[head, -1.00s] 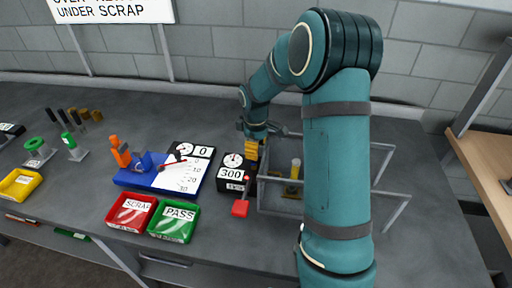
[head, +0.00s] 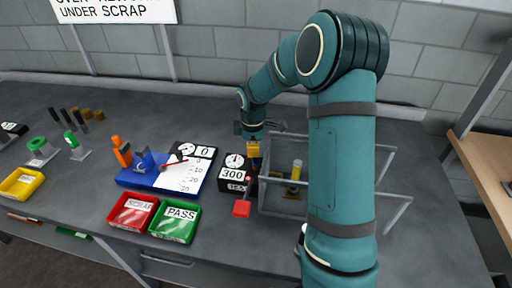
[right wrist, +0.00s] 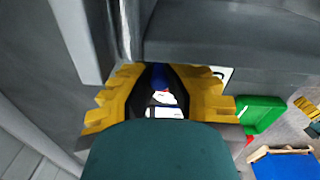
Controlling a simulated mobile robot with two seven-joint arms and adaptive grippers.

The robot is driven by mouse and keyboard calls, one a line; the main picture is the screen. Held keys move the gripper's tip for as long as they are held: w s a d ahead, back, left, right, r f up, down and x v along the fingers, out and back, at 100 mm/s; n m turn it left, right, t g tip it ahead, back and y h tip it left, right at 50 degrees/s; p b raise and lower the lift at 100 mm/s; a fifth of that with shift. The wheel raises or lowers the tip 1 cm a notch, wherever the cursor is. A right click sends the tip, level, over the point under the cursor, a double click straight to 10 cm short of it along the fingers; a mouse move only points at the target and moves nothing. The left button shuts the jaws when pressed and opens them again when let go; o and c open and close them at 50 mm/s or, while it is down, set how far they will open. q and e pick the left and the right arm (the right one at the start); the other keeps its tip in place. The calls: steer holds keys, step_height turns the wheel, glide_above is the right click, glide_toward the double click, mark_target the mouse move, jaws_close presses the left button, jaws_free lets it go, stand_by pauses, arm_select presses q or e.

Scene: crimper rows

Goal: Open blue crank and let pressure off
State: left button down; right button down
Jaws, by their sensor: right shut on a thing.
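My right gripper (head: 254,152) has yellow fingers and is low behind the right side of a black box (head: 235,187) with a dial and a 300 plate. In the right wrist view its fingers (right wrist: 160,88) come round a small blue part (right wrist: 158,74), taken as the blue crank. The gripper is shut on it, though the contact is partly hidden by the fingers. A red piece and a white label show beyond it. My left gripper is not in view.
A grey open frame (head: 290,213) holding a yellow part stands right of the box, close to my right arm. A blue fixture (head: 140,178), a red SCRAP tray (head: 125,225) and a green PASS tray (head: 186,238) lie left. Bare table is behind the fixtures.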

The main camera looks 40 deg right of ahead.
steer(key=n, duration=0.1)
steer(key=a+n, duration=0.1)
steer(key=n, duration=0.1)
steer(key=shift+w+p, duration=0.2)
steer(key=shift+p, duration=0.1)
steer(key=n, duration=0.1)
steer(key=a+n, duration=0.1)
steer(key=shift+n+p, duration=0.4)
steer(key=shift+a+n+y+p, duration=0.15)
steer(key=shift+a+n+p, duration=0.25)
steer(key=shift+n, duration=0.65)
steer(key=shift+a+n+y+p, duration=0.15)
steer(key=shift+a+n+p, duration=0.25)
steer(key=shift+n, duration=0.65)
steer(key=shift+s, duration=0.1)
steer(key=c, duration=0.9)
jaws_free()
steer(key=shift+r, duration=0.1)
step_height(320, 180, up, 12)
steer(key=shift+s, duration=0.25)
